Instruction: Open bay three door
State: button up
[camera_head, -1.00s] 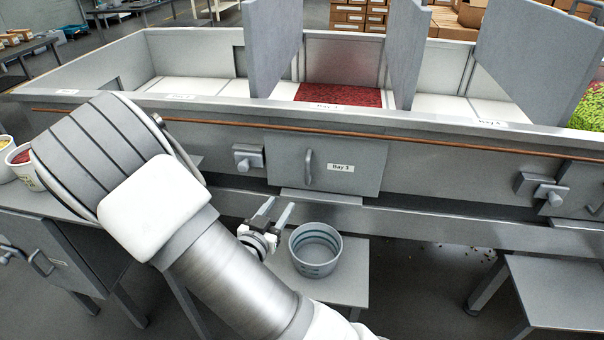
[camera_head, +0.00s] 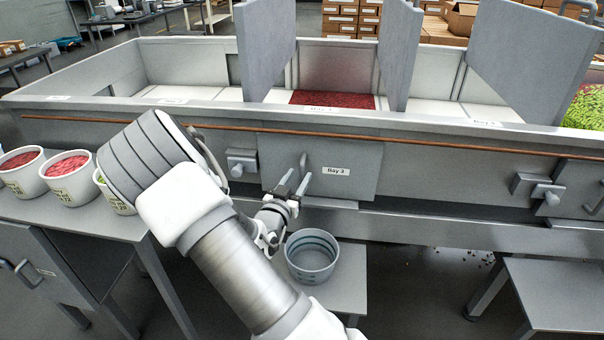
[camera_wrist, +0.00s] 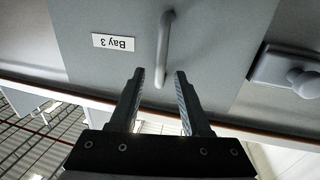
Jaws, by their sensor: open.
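The grey bay three door (camera_head: 350,178), labelled "Bay 3", is closed in the front wall of the long grey trough. Its handle (camera_head: 303,165) is a vertical grey bar near the door's left side. My gripper (camera_head: 295,182) is open and empty just below and in front of the handle. In the wrist view, which shows the label upside down, the open fingers (camera_wrist: 160,85) point at the door, with the lower part of the handle (camera_wrist: 165,45) between their tips. I cannot tell whether they touch it. A grey latch with a knob (camera_head: 240,163) sits left of the door, also in the wrist view (camera_wrist: 295,75).
A grey bucket (camera_head: 312,255) stands on a low stand below the door. Filled white tubs (camera_head: 70,178) stand on a table at left. Tall dividers (camera_head: 267,45) rise from the trough, and red candy (camera_head: 335,101) lies in the middle bay.

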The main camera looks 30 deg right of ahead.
aim_at(301, 172)
jog(key=shift+x, duration=1.8)
grip_shut()
